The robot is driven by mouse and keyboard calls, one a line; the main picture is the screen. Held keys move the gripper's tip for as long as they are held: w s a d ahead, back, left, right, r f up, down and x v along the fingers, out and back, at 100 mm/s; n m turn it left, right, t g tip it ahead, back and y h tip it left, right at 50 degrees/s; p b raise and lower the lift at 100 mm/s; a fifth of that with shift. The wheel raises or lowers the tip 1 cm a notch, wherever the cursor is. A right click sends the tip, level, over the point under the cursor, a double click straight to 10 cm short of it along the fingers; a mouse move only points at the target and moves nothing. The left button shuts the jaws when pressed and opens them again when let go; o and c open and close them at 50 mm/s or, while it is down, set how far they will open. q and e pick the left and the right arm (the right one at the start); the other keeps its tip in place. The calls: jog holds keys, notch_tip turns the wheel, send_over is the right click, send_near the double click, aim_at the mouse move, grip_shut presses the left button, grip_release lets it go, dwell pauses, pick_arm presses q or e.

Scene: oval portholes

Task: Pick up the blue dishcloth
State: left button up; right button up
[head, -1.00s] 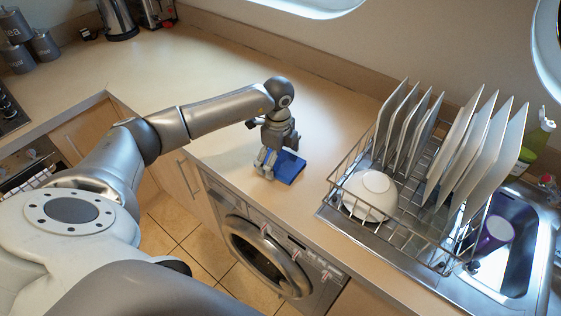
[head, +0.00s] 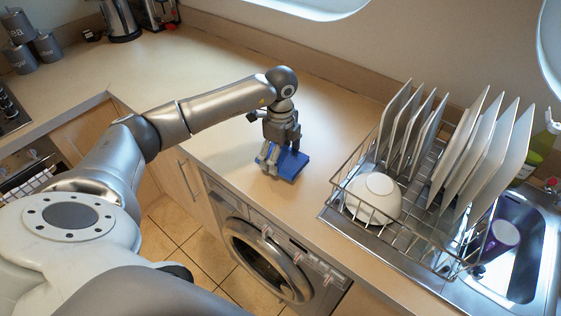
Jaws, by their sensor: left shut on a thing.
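The blue dishcloth (head: 292,164) is a small flat blue piece on the wooden worktop, near its front edge above the washing machine. My left gripper (head: 269,163) points down at the cloth's left side and is shut on it. The fingers cover part of the cloth's left edge. I cannot tell whether the cloth is clear of the worktop. My right gripper is not in view.
A wire dish rack (head: 420,246) with upright plates and a white bowl (head: 374,197) stands to the right. Beyond it is a sink with a purple cup (head: 503,236). Grey canisters and a kettle stand at the back left. The worktop (head: 225,75) behind the cloth is clear.

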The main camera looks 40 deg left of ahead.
aim_at(287, 167)
pick_arm(q)
jog(key=d+r, duration=0.1)
jog(key=s+d+r+b, duration=0.1)
jog(key=r, duration=0.1)
jog(key=s+d+r, duration=0.1)
jog(key=r, duration=0.1)
jog(key=shift+s+d+r+b, duration=0.1)
jog(key=shift+d+r+b, duration=0.1)
jog(key=shift+d+b, duration=0.15)
jog(key=s+d+r+b, duration=0.1)
jog(key=s+d+r, duration=0.4)
jog(key=d, duration=0.3)
jog(key=shift+s+b, duration=0.35)
jog(key=shift+b, duration=0.05)
